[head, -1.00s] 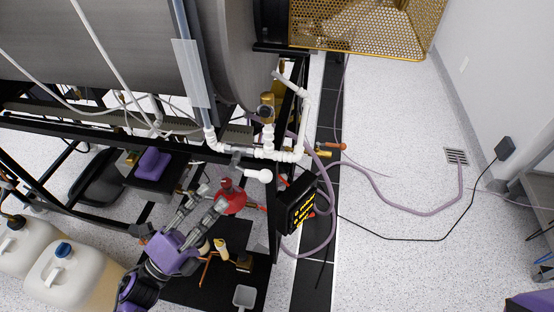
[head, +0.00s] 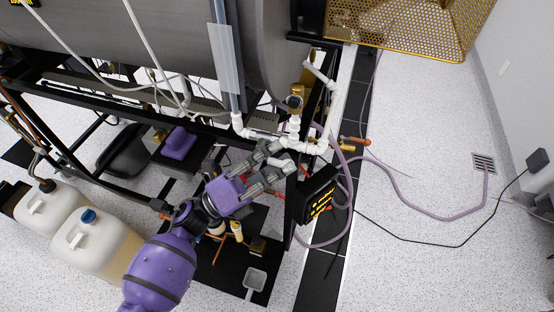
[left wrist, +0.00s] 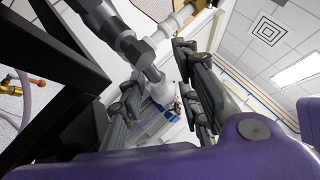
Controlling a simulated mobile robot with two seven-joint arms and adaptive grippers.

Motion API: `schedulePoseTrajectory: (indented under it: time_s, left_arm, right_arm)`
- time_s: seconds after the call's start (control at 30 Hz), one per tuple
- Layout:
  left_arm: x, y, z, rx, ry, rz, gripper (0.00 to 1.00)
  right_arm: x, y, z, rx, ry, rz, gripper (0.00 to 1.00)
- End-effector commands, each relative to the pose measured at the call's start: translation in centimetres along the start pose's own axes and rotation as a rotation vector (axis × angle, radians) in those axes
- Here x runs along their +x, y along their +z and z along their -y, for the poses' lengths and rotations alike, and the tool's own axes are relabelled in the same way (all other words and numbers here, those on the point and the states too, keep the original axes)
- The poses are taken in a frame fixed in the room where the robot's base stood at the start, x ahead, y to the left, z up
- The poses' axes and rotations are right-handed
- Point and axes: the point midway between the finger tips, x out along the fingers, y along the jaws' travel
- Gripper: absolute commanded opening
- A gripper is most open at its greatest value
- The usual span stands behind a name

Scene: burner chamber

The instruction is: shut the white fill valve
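White fill piping (head: 312,148) runs along the lower front of the tank frame in the head view. A short white handle-like part (head: 286,165), apparently of the fill valve, hangs just below it. My left gripper (head: 281,158) is at this part, its two fingers spread with the white part showing by the tips. Contact cannot be told. In the left wrist view the left gripper's fingers (left wrist: 165,98) are apart, and a grey fitting (left wrist: 128,42) on the piping is in front of them. The valve's exact angle is partly hidden. My right gripper is not in view.
A black box with yellow markings (head: 318,193) hangs right of the gripper. A purple hose (head: 430,211) crosses the floor. White jugs (head: 92,238) stand at lower left.

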Motion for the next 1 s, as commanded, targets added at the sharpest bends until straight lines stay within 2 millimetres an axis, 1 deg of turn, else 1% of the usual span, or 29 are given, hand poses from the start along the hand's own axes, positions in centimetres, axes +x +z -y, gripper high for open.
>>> schedulePoseTrajectory:
  time_s: [0.1, 0.33, 0.77, 1.0]
  left_arm:
    - [-0.06, -0.04, -0.06, -0.001, 0.001, 0.000, 0.31]
    - [-0.08, -0.03, -0.06, -0.001, 0.001, 0.001, 0.01]
    - [-0.12, 0.00, -0.12, 0.012, 0.012, -0.010, 0.00]
    - [-0.37, -0.04, -0.46, 0.082, 0.071, -0.072, 0.00]
  right_arm:
    - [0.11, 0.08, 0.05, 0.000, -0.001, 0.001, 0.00]
    - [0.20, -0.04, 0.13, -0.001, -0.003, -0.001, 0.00]
    - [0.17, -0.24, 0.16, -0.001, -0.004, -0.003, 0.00]
    - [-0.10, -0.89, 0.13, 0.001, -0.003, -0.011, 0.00]
